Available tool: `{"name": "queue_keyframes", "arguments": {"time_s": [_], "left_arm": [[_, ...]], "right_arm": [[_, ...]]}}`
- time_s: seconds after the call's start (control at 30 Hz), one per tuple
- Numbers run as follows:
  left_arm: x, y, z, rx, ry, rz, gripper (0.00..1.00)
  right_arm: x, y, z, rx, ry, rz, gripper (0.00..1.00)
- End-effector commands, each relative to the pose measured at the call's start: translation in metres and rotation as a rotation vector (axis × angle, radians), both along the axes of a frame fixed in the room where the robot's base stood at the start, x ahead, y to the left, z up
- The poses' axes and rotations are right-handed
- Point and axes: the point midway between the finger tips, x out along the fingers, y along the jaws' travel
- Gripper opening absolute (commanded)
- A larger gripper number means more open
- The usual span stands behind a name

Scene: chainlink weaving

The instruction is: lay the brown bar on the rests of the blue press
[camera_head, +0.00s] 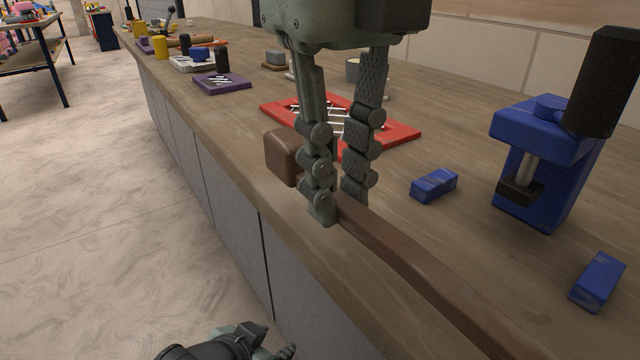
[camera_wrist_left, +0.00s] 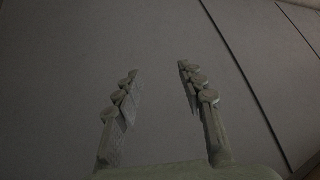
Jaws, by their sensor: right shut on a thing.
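The brown bar (camera_head: 405,255) has a thicker block at its far left end and runs toward the lower right, out of the frame. My right gripper (camera_head: 338,208) comes down from above and is shut on the bar near that end. Whether the bar touches the worktop is hard to tell. The blue press (camera_head: 548,150) with a black handle stands at the right. One blue rest (camera_head: 435,186) lies left of it and another rest (camera_head: 598,282) in front; both look bare. My left gripper (camera_head: 270,343) is low beside the cabinets; the left wrist view shows its fingers (camera_wrist_left: 158,70) apart and empty.
A red frame with white strands (camera_head: 400,132) lies behind my right gripper. A purple frame (camera_head: 222,83) and several small objects stand farther along the wooden worktop (camera_head: 470,110). Grey cabinet fronts (camera_head: 225,185) drop below its left edge.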

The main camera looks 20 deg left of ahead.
Motion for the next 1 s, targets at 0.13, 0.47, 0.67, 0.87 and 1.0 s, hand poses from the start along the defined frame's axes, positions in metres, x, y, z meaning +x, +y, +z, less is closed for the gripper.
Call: {"name": "queue_keyframes", "arguments": {"time_s": [0.13,0.47,0.67,0.87,1.0], "left_arm": [[0.003,-0.003,0.002,-0.007,-0.017,-0.006,0.4],[0.003,-0.003,0.002,-0.007,-0.017,-0.006,0.4],[0.0,0.0,0.001,0.0,0.003,0.0,0.4],[-0.008,0.006,-0.004,0.013,0.046,0.015,0.4],[-0.019,0.018,-0.009,0.036,0.101,0.035,0.4]], "right_arm": [[0.015,-0.011,0.0,0.0,0.001,-0.003,0.0],[0.049,-0.033,0.0,0.0,0.001,-0.003,0.0],[0.068,-0.046,0.0,0.0,0.001,-0.002,0.0],[0.088,-0.06,0.0,0.0,0.001,-0.002,0.0],[0.103,-0.069,0.001,0.001,0.001,-0.003,0.0]]}}
